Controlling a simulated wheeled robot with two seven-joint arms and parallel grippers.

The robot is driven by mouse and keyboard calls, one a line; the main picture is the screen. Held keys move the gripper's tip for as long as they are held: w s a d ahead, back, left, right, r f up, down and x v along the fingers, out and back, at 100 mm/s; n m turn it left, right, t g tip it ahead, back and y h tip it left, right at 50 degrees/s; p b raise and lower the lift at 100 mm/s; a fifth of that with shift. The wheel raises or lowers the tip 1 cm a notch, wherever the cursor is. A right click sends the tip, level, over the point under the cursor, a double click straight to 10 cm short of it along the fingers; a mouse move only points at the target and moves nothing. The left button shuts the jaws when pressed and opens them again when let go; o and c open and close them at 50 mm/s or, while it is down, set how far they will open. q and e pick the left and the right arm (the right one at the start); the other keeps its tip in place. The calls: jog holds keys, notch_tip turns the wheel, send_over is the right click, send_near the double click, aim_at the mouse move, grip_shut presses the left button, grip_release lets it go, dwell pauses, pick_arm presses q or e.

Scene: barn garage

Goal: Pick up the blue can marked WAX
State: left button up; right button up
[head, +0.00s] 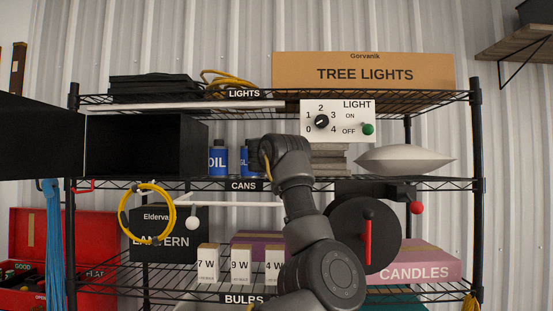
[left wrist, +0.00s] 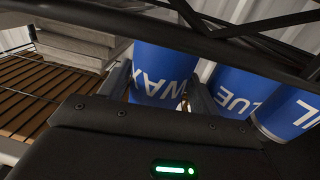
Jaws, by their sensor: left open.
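The blue can marked WAX (left wrist: 163,68) shows in the left wrist view between the two fingers of my left gripper (left wrist: 158,78), which is open. I cannot tell whether the fingers touch it. In the head view my left arm reaches up to the shelf labelled CANS (head: 244,185); its wrist hides the WAX can and most of the gripper. A blue GLUE can (left wrist: 228,92) and a blue OIL can (left wrist: 288,112) stand beside the WAX can. The OIL can also shows in the head view (head: 217,159). My right gripper is not in view.
Grey stacked slabs (left wrist: 72,48) lie on the other side of the WAX can. A dark rack bar (left wrist: 245,38) crosses close over the cans in the wrist view. A black open box (head: 145,147) is left of the cans; a control panel (head: 343,108) hangs above right.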

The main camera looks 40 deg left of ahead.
pick_arm(q)
jog(key=shift+d, duration=0.15)
jog(key=c, duration=0.9)
jog(key=shift+r, duration=0.15)
jog(key=shift+w+r+b, duration=0.1)
jog(key=shift+r+b, duration=0.4)
jog(key=shift+b, duration=0.1)
notch_tip(320, 180, up, 2)
jog(key=shift+b, duration=0.5)
jog(key=b+v, duration=1.4)
jog(key=v, duration=0.4)
